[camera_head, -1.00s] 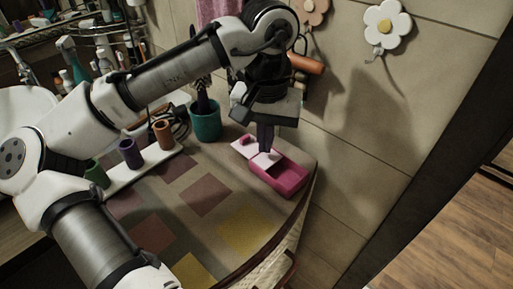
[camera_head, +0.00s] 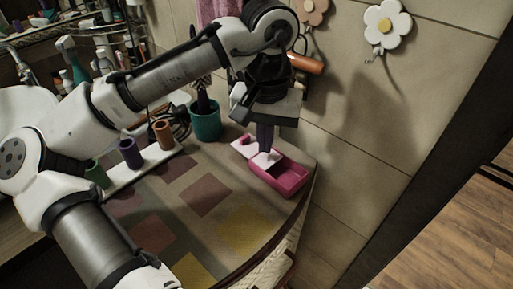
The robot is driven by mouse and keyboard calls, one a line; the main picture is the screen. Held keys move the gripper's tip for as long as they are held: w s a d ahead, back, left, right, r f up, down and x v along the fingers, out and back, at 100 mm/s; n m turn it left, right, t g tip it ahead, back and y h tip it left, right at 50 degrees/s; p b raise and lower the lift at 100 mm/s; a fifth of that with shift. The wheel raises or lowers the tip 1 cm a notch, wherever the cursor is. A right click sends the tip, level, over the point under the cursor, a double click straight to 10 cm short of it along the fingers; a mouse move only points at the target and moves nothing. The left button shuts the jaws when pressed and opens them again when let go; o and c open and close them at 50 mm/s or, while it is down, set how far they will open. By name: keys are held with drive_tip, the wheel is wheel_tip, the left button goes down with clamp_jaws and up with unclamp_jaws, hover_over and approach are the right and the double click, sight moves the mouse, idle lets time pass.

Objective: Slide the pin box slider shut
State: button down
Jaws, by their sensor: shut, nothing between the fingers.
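The pin box (camera_head: 284,181) is a pink open-topped box on the counter near its right edge, by the wall. Its slider (camera_head: 244,149) is a pale pink-white plate with a small pink knob, sticking out past the box's far left end. Much of the box's inside shows, so the slider covers only part of the top. My gripper (camera_head: 265,151) is shut and empty, pointing down at the slider beside the knob. Its fingertips hide part of the slider; I cannot tell whether they touch it.
A teal cup (camera_head: 206,122) with a brush stands behind left of the box. A white rack (camera_head: 143,169) holds green, purple and orange cylinders. The tiled wall rises close on the right. The patterned counter (camera_head: 190,215) in front is clear.

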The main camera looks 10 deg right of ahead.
drive_tip(key=shift+f+b, duration=0.3)
drive_tip(key=shift+f, duration=0.45)
drive_tip(key=shift+s+d, duration=0.1)
idle(0.3)
drive_tip(key=shift+s+d+r+p, duration=0.1)
drive_tip(key=shift+s+d+p, duration=0.05)
drive_tip(key=shift+s+p, duration=0.2)
idle(0.3)
wheel_tip(320, 180, up, 7)
drive_tip(key=p, duration=0.7)
drive_tip(key=shift+s, duration=0.1)
idle(0.5)
